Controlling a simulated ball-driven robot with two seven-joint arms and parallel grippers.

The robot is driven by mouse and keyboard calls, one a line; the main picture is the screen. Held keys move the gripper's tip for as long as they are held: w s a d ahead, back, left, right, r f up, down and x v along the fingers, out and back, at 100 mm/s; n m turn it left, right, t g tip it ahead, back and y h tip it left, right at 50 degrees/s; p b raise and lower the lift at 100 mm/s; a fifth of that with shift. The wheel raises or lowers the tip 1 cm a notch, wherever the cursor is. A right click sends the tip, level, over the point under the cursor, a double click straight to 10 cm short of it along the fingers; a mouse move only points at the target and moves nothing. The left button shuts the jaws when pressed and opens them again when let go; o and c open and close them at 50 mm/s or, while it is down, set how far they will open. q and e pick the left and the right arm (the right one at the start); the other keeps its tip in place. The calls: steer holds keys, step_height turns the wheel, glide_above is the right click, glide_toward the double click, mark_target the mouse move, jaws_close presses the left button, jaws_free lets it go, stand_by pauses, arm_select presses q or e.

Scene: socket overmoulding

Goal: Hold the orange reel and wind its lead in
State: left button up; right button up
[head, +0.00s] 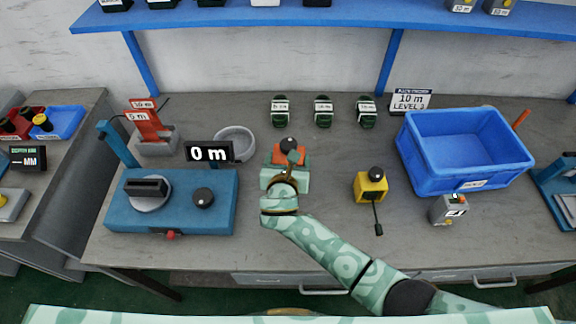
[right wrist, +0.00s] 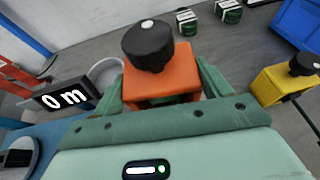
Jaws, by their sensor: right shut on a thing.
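The orange reel (head: 280,152) with a black knob on top stands near the middle of the bench. In the right wrist view the orange reel (right wrist: 160,82) sits between the green fingers, its black knob upward. My right gripper (head: 286,166) is shut on the orange reel from the front. The gripper hides the reel's lower front, and I cannot make out its lead. My left gripper is not in view.
A blue machine (head: 219,214) with a dial stands left, beside a "0 m" display (head: 209,151) and a grey bowl (head: 247,138). A yellow reel (head: 366,189) with a dark lead stands right. A blue crate (head: 411,160) is farther right. Several green reels line the back.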

steer(key=shift+w, duration=0.2)
step_height(320, 180, down, 11)
steer(key=b, duration=0.8)
steer(key=shift+d, duration=0.1)
steer(key=shift+f+b, duration=0.45)
steer(key=shift+f, duration=0.35)
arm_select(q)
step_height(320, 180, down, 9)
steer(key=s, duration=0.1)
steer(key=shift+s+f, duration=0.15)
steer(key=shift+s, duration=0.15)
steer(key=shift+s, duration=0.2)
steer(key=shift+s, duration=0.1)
arm_select(e)
steer(key=shift+f, duration=0.1)
